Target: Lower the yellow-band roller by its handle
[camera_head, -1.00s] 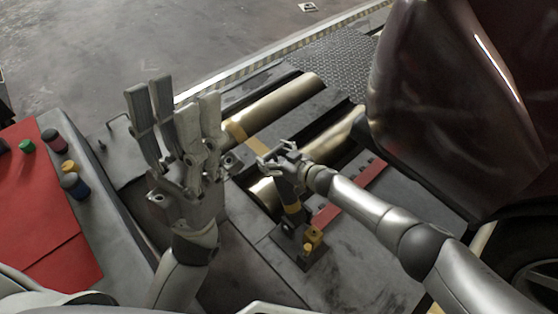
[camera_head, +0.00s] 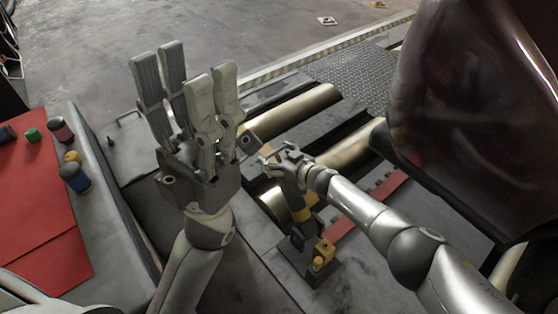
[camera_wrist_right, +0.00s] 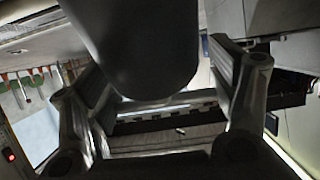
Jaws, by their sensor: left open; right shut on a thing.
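The two brass rollers lie in the grey floor unit; the far roller (camera_head: 298,108) and the near roller (camera_head: 345,150) are partly hidden by my arms. A yellow strip (camera_head: 266,150) shows by the far roller's left end. A dark handle with a yellow band (camera_head: 300,213) stands tilted on a base with a yellow block (camera_head: 325,250). My right gripper (camera_head: 283,158) is shut on the handle's top. In the right wrist view a dark rounded form (camera_wrist_right: 140,45), likely the handle, fills the space between the fingers. My left gripper (camera_head: 190,95) is open and empty, fingers up.
A dark red car body (camera_head: 460,110) stands at the right, close to my right arm. A red-topped bench (camera_head: 35,220) with several coloured knobs is at the left. A textured metal plate (camera_head: 350,75) lies beyond the rollers.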

